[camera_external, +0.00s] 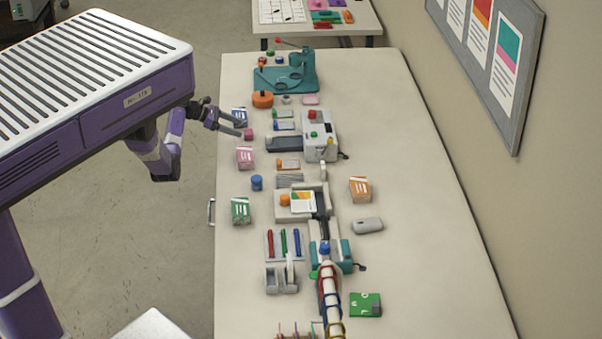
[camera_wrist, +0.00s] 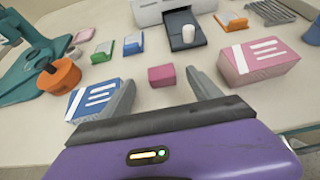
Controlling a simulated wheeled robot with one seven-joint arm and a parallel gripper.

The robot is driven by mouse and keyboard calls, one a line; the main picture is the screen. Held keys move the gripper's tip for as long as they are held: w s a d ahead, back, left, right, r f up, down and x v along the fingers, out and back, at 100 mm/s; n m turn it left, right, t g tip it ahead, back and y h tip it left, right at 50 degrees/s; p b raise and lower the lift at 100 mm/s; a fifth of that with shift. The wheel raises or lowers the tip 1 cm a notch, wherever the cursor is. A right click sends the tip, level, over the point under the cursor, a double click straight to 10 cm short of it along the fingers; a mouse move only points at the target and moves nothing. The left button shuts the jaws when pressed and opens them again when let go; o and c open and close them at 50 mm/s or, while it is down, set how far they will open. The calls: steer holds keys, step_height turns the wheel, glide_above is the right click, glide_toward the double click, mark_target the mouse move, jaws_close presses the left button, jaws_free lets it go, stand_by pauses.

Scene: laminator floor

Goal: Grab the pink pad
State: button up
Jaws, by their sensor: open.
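A small pink block (camera_wrist: 161,75) lies on the table just ahead of my gripper (camera_wrist: 160,84), in line with the gap between its two fingers. In the external view the pink block (camera_external: 248,134) sits near the table's left edge, at the fingertips of my gripper (camera_external: 240,129). The gripper is open with nothing held; I cannot tell whether a finger touches the block. A second, flatter pink pad (camera_external: 310,100) lies farther back, by the teal press; it also shows at upper left in the wrist view (camera_wrist: 84,35).
A blue striped box (camera_wrist: 95,98) stands left of my fingers and a pink striped box (camera_wrist: 258,60) right of them. An orange round object (camera_wrist: 60,76) is farther left. A white machine (camera_external: 319,134) stands behind.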

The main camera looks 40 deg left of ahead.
mark_target(248, 132)
steer(key=shift+x, duration=3)
steer(key=c, duration=1.4)
